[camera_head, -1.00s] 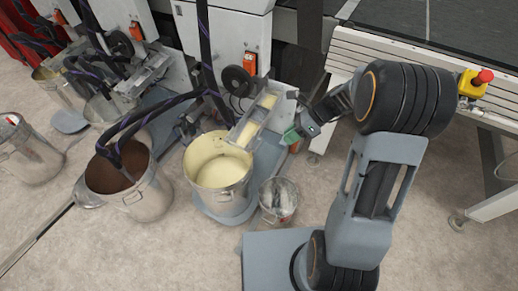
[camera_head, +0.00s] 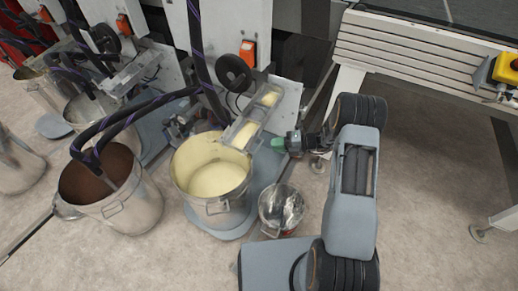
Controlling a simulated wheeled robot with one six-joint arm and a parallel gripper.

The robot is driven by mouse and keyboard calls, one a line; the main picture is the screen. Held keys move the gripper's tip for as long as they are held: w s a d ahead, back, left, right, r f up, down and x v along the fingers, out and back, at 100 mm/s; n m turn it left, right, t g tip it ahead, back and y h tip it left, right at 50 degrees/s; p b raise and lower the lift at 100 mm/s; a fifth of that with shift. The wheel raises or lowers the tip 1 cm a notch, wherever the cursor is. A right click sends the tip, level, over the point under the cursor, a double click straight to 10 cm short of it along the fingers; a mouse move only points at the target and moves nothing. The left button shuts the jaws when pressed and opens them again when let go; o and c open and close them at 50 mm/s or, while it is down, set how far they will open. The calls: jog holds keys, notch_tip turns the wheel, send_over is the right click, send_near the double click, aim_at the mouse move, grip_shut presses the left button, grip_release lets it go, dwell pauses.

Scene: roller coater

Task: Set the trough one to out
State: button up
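The nearest trough (camera_head: 243,130), a grey metal channel with cream liquid in it, is mounted on the white machine above a bucket of cream paint (camera_head: 212,168). It slopes down to the left, its lower end over the bucket's rim. My gripper (camera_head: 283,144) is just right of the trough, at about the height of its lower half, by a green part. The fingers are small and dark here, and I cannot tell whether they are open or touching anything. A second trough (camera_head: 132,72) sits on the machine farther left.
A bucket of brown paint (camera_head: 108,187) stands at left, with dark hoses running into it. A small metal pail (camera_head: 281,208) stands on the floor below my gripper. A conveyor frame (camera_head: 420,50) with a yellow switch box (camera_head: 507,68) is at upper right. Floor at lower right is clear.

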aim_at(259, 146)
jog(key=b+x, duration=0.1)
jog(key=x, duration=0.6)
jog(key=shift+a+f+b, duration=0.1)
jog(key=shift+a+b, duration=0.1)
jog(key=shift+b, duration=0.2)
grip_shut()
